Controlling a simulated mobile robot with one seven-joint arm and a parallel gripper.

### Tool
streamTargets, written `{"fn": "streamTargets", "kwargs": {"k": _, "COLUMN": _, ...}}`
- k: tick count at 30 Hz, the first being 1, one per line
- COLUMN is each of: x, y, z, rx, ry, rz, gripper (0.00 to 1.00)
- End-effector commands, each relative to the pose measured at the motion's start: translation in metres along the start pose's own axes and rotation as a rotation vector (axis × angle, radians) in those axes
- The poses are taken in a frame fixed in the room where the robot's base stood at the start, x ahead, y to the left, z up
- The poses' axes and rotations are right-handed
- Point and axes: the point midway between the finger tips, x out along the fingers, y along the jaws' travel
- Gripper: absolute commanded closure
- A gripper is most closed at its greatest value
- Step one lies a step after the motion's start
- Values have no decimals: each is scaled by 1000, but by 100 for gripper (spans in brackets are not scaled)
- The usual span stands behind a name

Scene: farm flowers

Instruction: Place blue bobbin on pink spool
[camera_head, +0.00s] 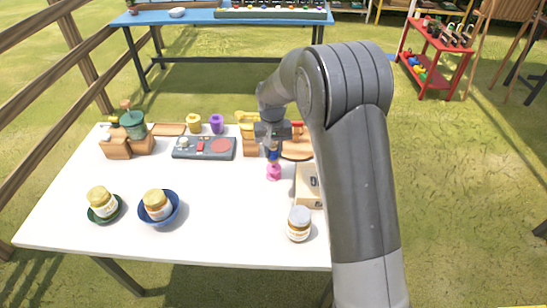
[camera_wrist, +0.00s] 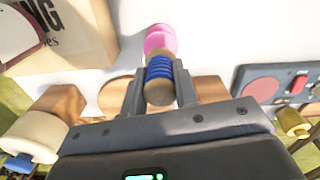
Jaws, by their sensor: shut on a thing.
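The blue bobbin (camera_head: 272,153) has wooden ends and a blue winding. It is between the fingers of my gripper (camera_head: 272,142), which is shut on it. In the wrist view the bobbin (camera_wrist: 159,70) sits between the two fingertips (camera_wrist: 159,82). The pink spool (camera_head: 274,172) stands on the white table, just below the bobbin in the head view. In the wrist view the pink spool (camera_wrist: 160,38) shows just past the bobbin's far end. I cannot tell whether the two touch.
A cardboard box (camera_head: 308,186) and a lidded jar (camera_head: 299,223) stand right of the spool. A control panel (camera_head: 204,148) lies to the left. Jars sit in a blue bowl (camera_head: 172,216) and on a green dish (camera_head: 94,216). The table's middle is clear.

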Motion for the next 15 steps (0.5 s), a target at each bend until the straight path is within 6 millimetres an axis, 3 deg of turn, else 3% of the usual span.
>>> {"fn": "streamTargets", "kwargs": {"k": 6, "x": 32, "y": 0, "z": 1, "rx": -1, "ry": -3, "rz": 1, "gripper": 95}}
{"fn": "streamTargets", "kwargs": {"k": 15, "x": 34, "y": 0, "z": 1, "rx": -1, "ry": -1, "rz": 0, "gripper": 95}}
